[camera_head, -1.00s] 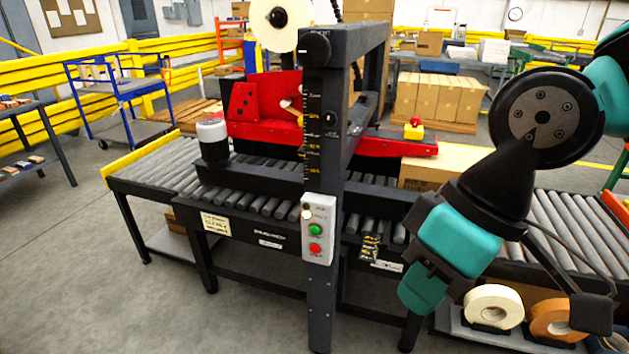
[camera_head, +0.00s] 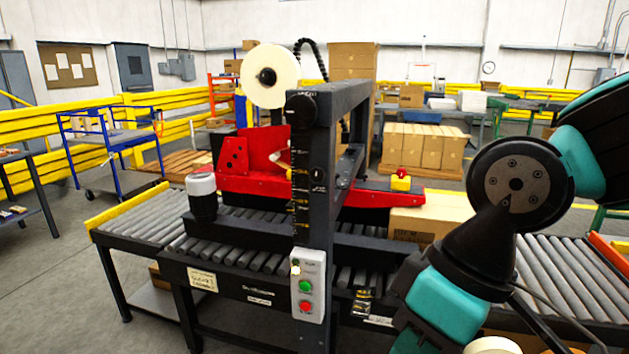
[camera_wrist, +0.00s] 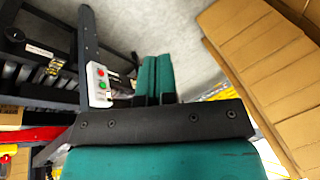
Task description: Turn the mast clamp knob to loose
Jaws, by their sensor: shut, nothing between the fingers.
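The mast (camera_head: 312,190) is a dark upright post with a yellow-marked scale, standing at the front of the roller machine. A small black round knob (camera_head: 317,173) with pale marks sits on it beside the scale. A larger black knob (camera_head: 301,108) is at its top. I cannot read which label or position either knob shows. In the wrist view, my gripper (camera_wrist: 156,62) shows two teal fingers side by side, shut and empty. The mast's control box (camera_wrist: 98,85) is left of the fingers there, apart from them. In the head view, my arm hangs right of the mast.
The control box (camera_head: 307,286) has a green and a red button. A red arm (camera_head: 370,196) crosses above the rollers (camera_head: 140,220), with a carton (camera_head: 430,222) beyond the mast. A white-capped black cylinder (camera_head: 202,198) stands left. Floor at the lower left is clear.

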